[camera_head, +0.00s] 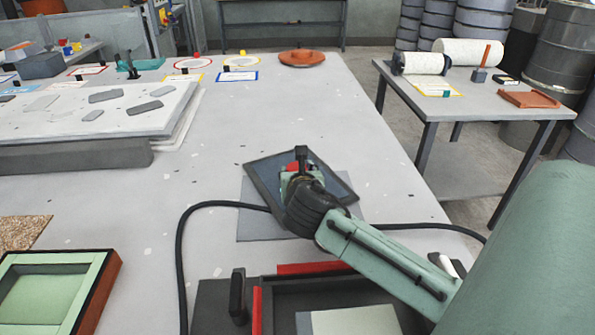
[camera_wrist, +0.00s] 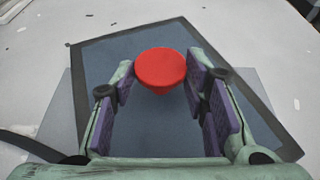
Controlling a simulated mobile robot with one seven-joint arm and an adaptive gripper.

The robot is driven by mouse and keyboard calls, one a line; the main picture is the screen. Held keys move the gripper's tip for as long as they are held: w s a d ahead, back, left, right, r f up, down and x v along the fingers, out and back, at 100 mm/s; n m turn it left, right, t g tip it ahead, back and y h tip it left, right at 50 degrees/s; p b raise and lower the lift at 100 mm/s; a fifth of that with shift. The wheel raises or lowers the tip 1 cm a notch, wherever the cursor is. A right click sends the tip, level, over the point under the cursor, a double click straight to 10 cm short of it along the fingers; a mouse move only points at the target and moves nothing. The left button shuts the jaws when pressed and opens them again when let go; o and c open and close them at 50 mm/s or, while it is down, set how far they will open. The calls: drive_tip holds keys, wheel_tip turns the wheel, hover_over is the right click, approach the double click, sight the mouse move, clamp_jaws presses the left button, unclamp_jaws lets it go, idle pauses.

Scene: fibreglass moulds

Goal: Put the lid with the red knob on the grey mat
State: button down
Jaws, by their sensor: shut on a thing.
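The lid is a dark blue-grey square panel (camera_head: 265,178) with a darker rim and a red knob (camera_head: 291,167). In the wrist view the lid (camera_wrist: 105,65) fills the middle, and its round red knob (camera_wrist: 161,68) is between my fingers. My gripper (camera_head: 297,174) is shut on the knob; it also shows in the wrist view (camera_wrist: 160,86). The grey mat (camera_head: 256,226) lies flat on the table under the lid, turned relative to it. The lid's far left part reaches past the mat's edge. I cannot tell whether the lid touches the mat.
A dark open box with red edges (camera_head: 276,268) stands in front. A green tray with a brown side (camera_head: 98,290) is at left. A black cable (camera_head: 183,235) loops over the table. The table (camera_head: 355,135) is clear beyond the mat, up to an orange round piece (camera_head: 302,58).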

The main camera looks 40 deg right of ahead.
drive_tip(key=shift+f, duration=0.15)
drive_tip(key=c, duration=0.9)
unclamp_jaws()
